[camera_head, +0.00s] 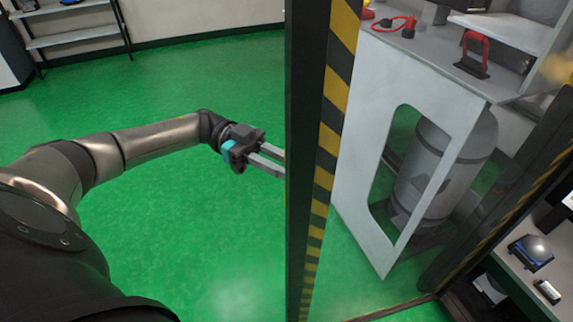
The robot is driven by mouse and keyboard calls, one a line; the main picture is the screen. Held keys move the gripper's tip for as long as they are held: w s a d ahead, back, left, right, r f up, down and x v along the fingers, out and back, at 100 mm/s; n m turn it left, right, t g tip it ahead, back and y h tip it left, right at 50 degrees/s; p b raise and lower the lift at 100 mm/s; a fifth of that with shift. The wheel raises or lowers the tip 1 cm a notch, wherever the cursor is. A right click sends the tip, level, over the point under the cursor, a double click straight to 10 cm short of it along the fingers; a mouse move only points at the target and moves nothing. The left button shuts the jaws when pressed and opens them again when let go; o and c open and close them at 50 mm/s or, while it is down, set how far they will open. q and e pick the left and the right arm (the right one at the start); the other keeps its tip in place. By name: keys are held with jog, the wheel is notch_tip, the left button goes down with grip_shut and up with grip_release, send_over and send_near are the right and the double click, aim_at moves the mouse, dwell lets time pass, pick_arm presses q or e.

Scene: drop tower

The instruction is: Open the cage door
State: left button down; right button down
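The cage door or its frame shows as a tall dark upright (306,130) with a yellow-and-black striped edge (330,130). It stands upright in the middle of the view. I cannot tell which part is door and which is fixed frame, and no handle shows. My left gripper (277,160) reaches in from the left and points right at the dark upright. Its two fingers show a gap between them, with nothing seen in it. The fingertips end at the upright's left edge; I cannot tell whether they touch it or pass behind it. My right gripper is out of view.
Right of the upright are a white panel with a cutout (372,120), a grey cylinder (440,165) and a bench top with a red-handled item (474,52). Another striped beam (515,205) crosses the lower right. Open green floor (190,235) lies left; shelves (75,36) stand far back.

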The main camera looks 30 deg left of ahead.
pick_arm(q)
jog(key=c, duration=0.7)
grip_release()
jog(key=shift+w+d, duration=0.1)
jog(key=shift+c, duration=0.2)
